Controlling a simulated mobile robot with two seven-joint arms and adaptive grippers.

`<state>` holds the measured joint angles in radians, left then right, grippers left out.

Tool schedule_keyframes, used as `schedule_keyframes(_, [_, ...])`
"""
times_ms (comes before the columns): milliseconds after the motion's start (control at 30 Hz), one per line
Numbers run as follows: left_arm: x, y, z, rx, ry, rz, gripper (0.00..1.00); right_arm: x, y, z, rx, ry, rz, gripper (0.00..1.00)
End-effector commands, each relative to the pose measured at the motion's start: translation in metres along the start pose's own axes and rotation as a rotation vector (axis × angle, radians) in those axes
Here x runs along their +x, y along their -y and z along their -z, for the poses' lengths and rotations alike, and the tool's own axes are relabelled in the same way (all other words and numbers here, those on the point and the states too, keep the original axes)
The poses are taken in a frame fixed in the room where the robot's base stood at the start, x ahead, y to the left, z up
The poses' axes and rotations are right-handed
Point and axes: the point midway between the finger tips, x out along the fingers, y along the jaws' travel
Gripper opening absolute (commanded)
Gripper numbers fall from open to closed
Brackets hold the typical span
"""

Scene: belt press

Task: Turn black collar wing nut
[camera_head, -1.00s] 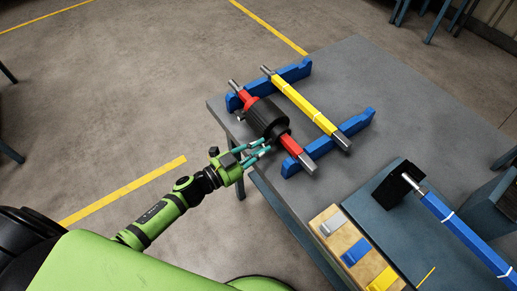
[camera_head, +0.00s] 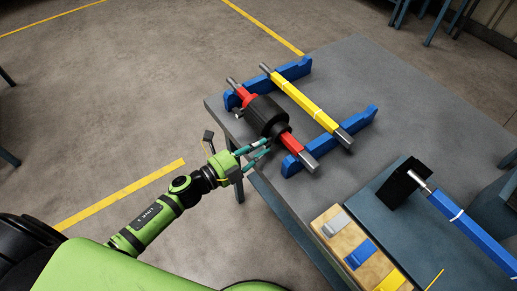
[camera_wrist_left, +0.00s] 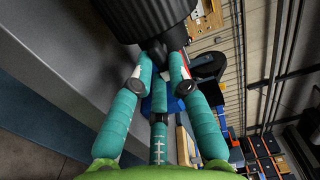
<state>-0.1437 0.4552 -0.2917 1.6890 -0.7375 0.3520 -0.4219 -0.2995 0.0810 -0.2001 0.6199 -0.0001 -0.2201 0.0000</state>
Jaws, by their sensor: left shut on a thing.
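A black collar (camera_head: 266,114) sits around a red bar (camera_head: 295,148) that lies across two blue cradles on the grey table. The collar also fills the top of the left wrist view (camera_wrist_left: 145,15). My left gripper (camera_head: 266,147) reaches in from the left at the collar's near end. In the left wrist view my teal fingers (camera_wrist_left: 160,70) close together just under the collar, shut on a small dark part there. The wing nut itself is mostly hidden by the fingertips, so its angle cannot be told. My right gripper is not in view.
A yellow bar (camera_head: 305,102) lies parallel to the red one across the blue cradles (camera_head: 355,126). A wooden block (camera_head: 330,243) with grey, blue and yellow pieces stands near the table's front. A blue bar (camera_head: 455,213) with a black end lies at right. The back of the table is clear.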

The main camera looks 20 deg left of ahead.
Motion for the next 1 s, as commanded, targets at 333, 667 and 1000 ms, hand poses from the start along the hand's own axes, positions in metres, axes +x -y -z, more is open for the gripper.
schedule_keyframes(333, [-0.0001, 0.0018, -0.0060, 0.065, 0.013, 0.001, 0.00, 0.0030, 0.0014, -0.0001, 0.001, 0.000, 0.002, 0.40])
schedule_keyframes(667, [-0.0001, 0.0022, -0.0061, 0.066, 0.013, 0.001, 0.00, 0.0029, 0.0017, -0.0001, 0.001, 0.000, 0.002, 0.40])
schedule_keyframes(1000, [0.0000, 0.0010, -0.0030, 0.063, 0.006, 0.001, 0.42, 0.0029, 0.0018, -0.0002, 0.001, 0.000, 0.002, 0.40])
